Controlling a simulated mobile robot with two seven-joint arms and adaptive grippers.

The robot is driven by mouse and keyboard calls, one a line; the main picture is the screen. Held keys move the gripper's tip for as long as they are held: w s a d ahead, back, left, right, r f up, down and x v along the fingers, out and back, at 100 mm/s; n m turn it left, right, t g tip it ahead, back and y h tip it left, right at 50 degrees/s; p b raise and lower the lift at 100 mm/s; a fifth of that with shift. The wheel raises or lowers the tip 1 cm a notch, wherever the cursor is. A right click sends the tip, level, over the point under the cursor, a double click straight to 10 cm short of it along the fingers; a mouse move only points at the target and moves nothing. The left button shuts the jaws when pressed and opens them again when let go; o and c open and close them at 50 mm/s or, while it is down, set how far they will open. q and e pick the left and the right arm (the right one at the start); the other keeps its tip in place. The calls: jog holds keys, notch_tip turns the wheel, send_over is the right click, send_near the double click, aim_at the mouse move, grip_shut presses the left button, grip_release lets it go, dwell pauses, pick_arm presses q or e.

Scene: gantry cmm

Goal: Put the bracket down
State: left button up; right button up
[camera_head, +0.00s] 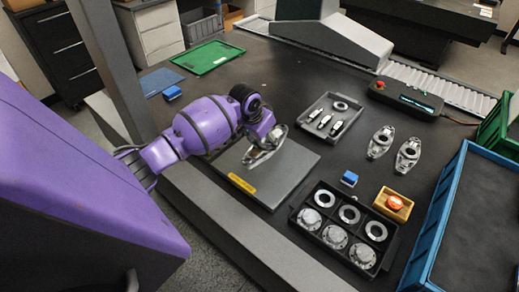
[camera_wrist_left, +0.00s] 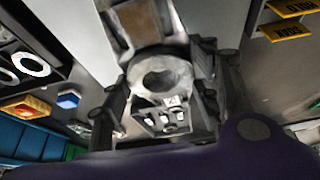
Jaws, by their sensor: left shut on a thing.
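My left gripper (camera_head: 270,140) is shut on a grey metal bracket (camera_head: 257,155) and holds it over the grey plate (camera_head: 292,161) with the yellow label. In the left wrist view the bracket (camera_wrist_left: 161,72) sits between the two dark fingers (camera_wrist_left: 158,105), its round ring end facing the camera. Whether the bracket touches the plate cannot be told. Two similar metal brackets (camera_head: 381,141) (camera_head: 408,153) stand on the dark table to the right. My right gripper is not in view.
A grey tray (camera_head: 310,111) with small parts lies behind the plate. A black compartment tray (camera_head: 295,215) with rings and round parts, a blue block (camera_head: 349,178) and a yellow box (camera_head: 381,205) with an orange part stand to the right. A green tray (camera_head: 207,57) lies at the back left.

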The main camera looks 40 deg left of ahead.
aim_at(259, 148)
pick_arm(q)
jog(key=shift+a+f, duration=0.9)
jog(key=shift+f, duration=0.15)
jog(key=shift+a+f, duration=0.3)
jog(key=f, duration=0.3)
jog(key=shift+a+f+b, duration=0.25)
jog(key=shift+f+b, duration=0.05)
jog(key=shift+f, duration=0.1)
jog(key=shift+r, duration=0.1)
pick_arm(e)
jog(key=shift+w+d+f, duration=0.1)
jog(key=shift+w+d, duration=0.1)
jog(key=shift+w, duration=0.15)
pick_arm(q)
jog(key=o, duration=1.2)
jog(key=shift+f, duration=0.25)
jog(key=o, duration=0.5)
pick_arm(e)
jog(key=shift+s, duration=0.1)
